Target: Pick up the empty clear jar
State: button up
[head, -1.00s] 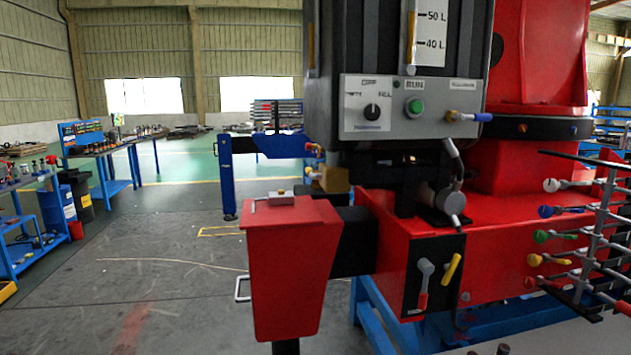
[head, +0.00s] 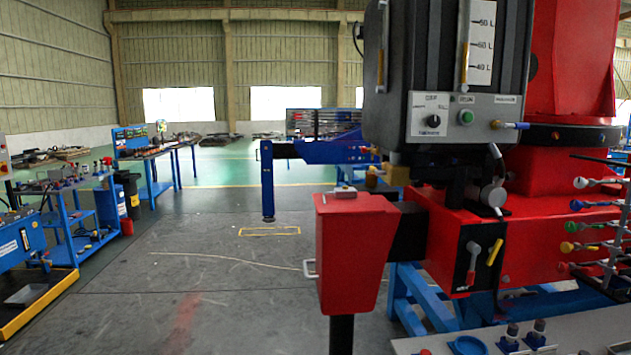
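I cannot make out an empty clear jar in the head view. My gripper is not in the head view either. Small items stand on the blue cart (head: 62,205) at the left and on the long blue bench (head: 160,152) behind it, but they are too small to tell apart.
A red crane base (head: 540,235) with a black control box (head: 430,60) and a red outrigger (head: 352,245) fills the right side. A grey panel with knobs (head: 560,335) is at the bottom right. A yellow-edged tray (head: 30,300) lies at the left. The grey floor (head: 220,270) between is open.

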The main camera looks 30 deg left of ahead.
aim_at(372, 180)
jog(key=u, duration=2.1)
jog(key=i+j+u, duration=0.1)
jog(key=i+u, duration=0.45)
jog(key=u, duration=0.15)
jog(key=i+u, duration=0.35)
jog(key=i+l+z, duration=0.1)
jog(key=i+z, duration=0.3)
jog(key=i+j+z, duration=0.1)
jog(key=i+z, duration=0.3)
jog(key=i, duration=0.2)
jog(key=i+j+z, duration=0.1)
jog(key=i+z, duration=0.35)
jog(key=i, duration=1.15)
jog(key=i+l+z, duration=0.1)
jog(key=i+z, duration=0.2)
jog(key=i, duration=0.65)
jog(key=i+j+z, duration=0.15)
jog(key=i+z, duration=0.15)
jog(key=i, duration=0.65)
jog(key=i+z, duration=0.2)
jog(key=z, duration=0.2)
jog(key=i+j+z, duration=0.1)
jog(key=z, duration=0.35)
jog(key=i+j+z, duration=0.25)
jog(key=z, duration=0.15)
jog(key=i, duration=0.05)
